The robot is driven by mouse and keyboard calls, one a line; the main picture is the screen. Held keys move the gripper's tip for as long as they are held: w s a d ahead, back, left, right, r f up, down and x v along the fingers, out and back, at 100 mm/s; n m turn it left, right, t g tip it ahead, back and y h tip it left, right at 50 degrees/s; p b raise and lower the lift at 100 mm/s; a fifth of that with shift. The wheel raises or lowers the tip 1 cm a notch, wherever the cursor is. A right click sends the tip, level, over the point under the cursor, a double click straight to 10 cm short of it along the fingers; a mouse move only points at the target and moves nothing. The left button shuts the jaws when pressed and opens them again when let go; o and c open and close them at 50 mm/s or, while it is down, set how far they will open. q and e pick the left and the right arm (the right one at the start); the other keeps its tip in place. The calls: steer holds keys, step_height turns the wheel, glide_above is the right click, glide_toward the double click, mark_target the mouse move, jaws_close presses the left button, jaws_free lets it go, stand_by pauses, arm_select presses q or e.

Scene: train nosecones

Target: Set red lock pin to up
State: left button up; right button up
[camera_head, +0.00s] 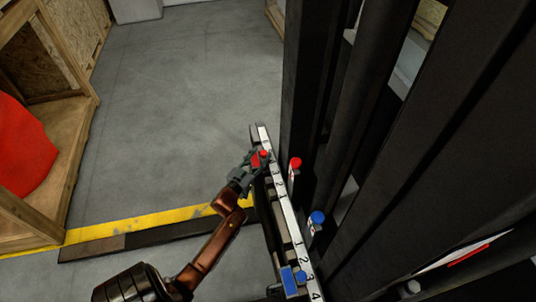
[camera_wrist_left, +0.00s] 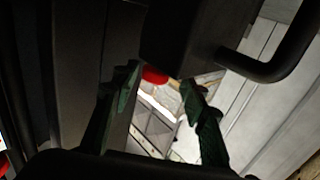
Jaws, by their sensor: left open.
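In the head view a red-capped pin (camera_head: 295,163) stands at the right side of a numbered white strip (camera_head: 284,205). A red block with a red knob (camera_head: 263,154) sits on the strip's left side. I cannot tell which of these is the red lock pin. My left gripper (camera_head: 254,164) is at the red block, its fingers partly hiding it. In the left wrist view the left gripper (camera_wrist_left: 160,90) is open, and a red round knob (camera_wrist_left: 154,75) shows beyond and between the fingertips, partly covered by a dark block. Contact cannot be told. My right gripper is not in view.
A blue-capped pin (camera_head: 317,217) and a blue block (camera_head: 290,279) sit nearer along the strip. Tall dark posts (camera_head: 390,130) stand close on the right. A wooden crate (camera_head: 75,130) with a red object is at left. Grey floor (camera_head: 190,90) lies open between.

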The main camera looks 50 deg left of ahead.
arm_select(q)
steer(key=shift+w+d, duration=0.1)
steer(key=shift+w, duration=0.15)
steer(key=shift+d, duration=0.1)
steer(key=shift+c, duration=0.3)
steer(key=shift+w, duration=0.1)
steer(key=shift+c, duration=0.7)
jaws_close()
steer(key=shift+d, duration=0.1)
